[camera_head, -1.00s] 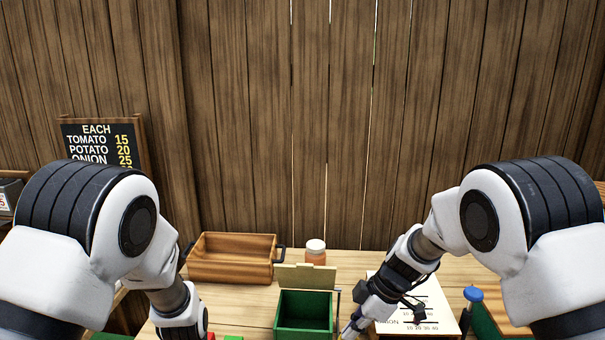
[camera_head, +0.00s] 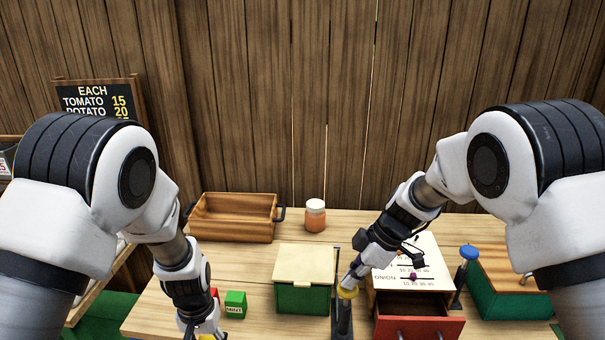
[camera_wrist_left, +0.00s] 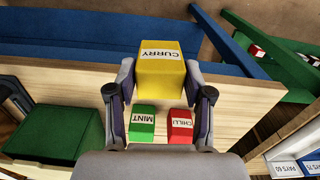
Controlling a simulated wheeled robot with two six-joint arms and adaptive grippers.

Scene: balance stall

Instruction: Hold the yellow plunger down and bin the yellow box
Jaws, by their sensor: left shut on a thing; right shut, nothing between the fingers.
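My left gripper (camera_wrist_left: 160,95) is shut on the yellow box (camera_wrist_left: 160,72), labelled CURRY. In the head view, my left gripper (camera_head: 200,325) is at the bottom edge, and little of the box shows. My right gripper (camera_head: 349,284) is shut and empty, its tips at the knob of the yellow plunger (camera_head: 347,293); how far down the knob is, I cannot tell. A green bin (camera_head: 303,299) with a cream lid (camera_head: 304,264) stands just left of the plunger; its lid looks shut. A red drawer (camera_head: 420,329) to the plunger's right stands open.
A green MINT box (camera_head: 235,303) and a red CHILLI box (camera_wrist_left: 180,126) lie near my left gripper. A wooden tray (camera_head: 232,230) and a jar (camera_head: 315,215) stand at the back. A blue plunger (camera_head: 468,252) and a green box with a wooden top (camera_head: 495,303) are at right.

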